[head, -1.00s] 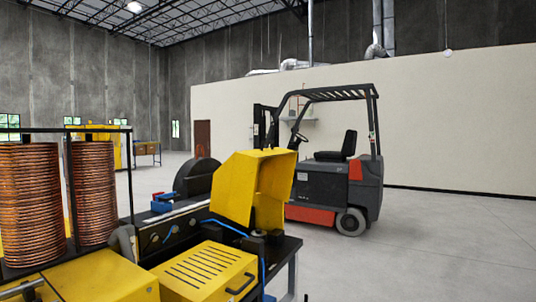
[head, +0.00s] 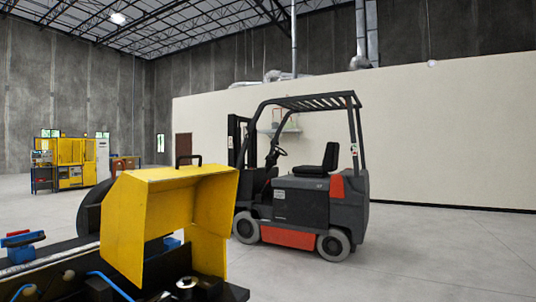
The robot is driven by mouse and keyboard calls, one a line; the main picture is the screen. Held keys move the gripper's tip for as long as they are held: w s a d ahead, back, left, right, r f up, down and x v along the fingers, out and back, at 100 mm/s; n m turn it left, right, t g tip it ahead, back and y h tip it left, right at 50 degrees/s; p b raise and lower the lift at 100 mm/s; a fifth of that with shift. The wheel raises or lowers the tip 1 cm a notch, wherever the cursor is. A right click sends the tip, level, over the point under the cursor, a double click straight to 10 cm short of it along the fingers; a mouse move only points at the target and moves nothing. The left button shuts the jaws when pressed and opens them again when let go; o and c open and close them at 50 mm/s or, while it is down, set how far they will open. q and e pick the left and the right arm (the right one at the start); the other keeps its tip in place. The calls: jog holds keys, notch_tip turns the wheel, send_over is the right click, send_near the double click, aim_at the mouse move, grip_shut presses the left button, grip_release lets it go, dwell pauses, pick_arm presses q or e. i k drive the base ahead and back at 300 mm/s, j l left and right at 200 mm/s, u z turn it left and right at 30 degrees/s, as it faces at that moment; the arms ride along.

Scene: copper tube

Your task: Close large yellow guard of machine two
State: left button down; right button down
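The large yellow guard (head: 135,215) stands raised and open on the machine (head: 40,275) at the lower left of the head view. Its hollow side faces right, and a black handle (head: 188,160) sticks up at its top. Below its open side, dark and metal machine parts (head: 187,285) show. The machine's lower part is cut off by the bottom edge of the picture. Neither of my grippers is in view.
A black and red forklift (head: 300,200) stands on the floor behind and right of the guard. Another yellow machine (head: 70,160) is far off at left. The grey floor (head: 440,255) at right is clear, with a pale wall (head: 430,130) behind.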

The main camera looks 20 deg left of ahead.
aim_at(142, 206)
jog(key=i+l+u, duration=0.1)
jog(key=i, duration=0.6)
jog(key=i+l, duration=0.2)
jog(key=i, duration=0.45)
jog(key=j+u, duration=0.05)
